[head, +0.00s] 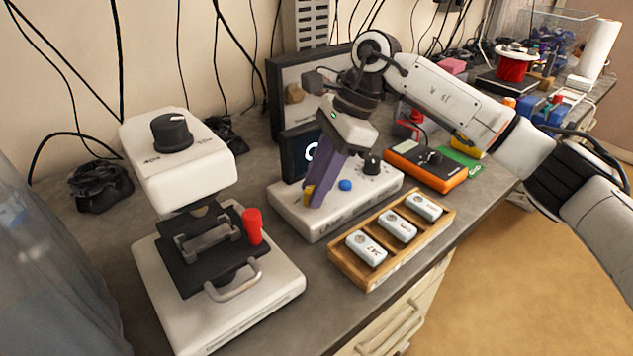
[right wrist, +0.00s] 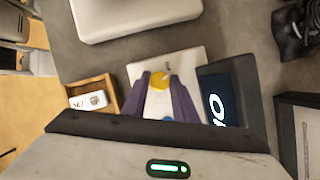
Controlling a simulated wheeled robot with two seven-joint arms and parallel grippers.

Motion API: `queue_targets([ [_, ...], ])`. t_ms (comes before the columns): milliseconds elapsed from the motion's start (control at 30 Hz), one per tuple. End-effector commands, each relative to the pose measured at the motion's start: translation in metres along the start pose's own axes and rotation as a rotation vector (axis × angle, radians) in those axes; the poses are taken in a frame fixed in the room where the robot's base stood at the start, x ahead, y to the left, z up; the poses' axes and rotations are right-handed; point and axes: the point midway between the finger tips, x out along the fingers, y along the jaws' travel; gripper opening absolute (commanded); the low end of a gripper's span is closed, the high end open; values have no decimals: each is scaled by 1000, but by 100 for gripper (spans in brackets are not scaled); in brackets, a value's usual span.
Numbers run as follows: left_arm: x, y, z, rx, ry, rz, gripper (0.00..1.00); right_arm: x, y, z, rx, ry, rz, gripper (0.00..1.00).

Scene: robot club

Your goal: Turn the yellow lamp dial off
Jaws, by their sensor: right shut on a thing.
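The yellow lamp dial (head: 308,193) is on the left part of a white control box (head: 290,213) with a small dark screen (head: 299,150) behind it. My right gripper (head: 314,196) reaches down over the box, and its purple fingers are shut on the dial, hiding much of it in the head view. In the right wrist view the dial (right wrist: 159,79) shows yellow between the two fingertips (right wrist: 158,84). The way the dial points is hard to make out. A blue button (head: 346,185) and a black knob (head: 371,164) are on the same box. My left gripper is not in view.
A white microscope-like device (head: 180,170) with a black knob and red handle stands at left. A wooden tray (head: 345,270) with white blocks lies in front of the box. An orange meter (head: 440,178) stands to the right. The counter's front edge is close to the tray.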

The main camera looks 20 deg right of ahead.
Motion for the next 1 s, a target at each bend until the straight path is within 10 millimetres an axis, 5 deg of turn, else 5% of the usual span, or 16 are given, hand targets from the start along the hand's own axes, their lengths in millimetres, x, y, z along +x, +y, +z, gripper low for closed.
queue_targets([
  [500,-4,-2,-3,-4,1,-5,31,-1,-3,1,-315,1,128,3],
  [1000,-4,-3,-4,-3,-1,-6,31,-1,-4,0,-376,2,151,3],
])
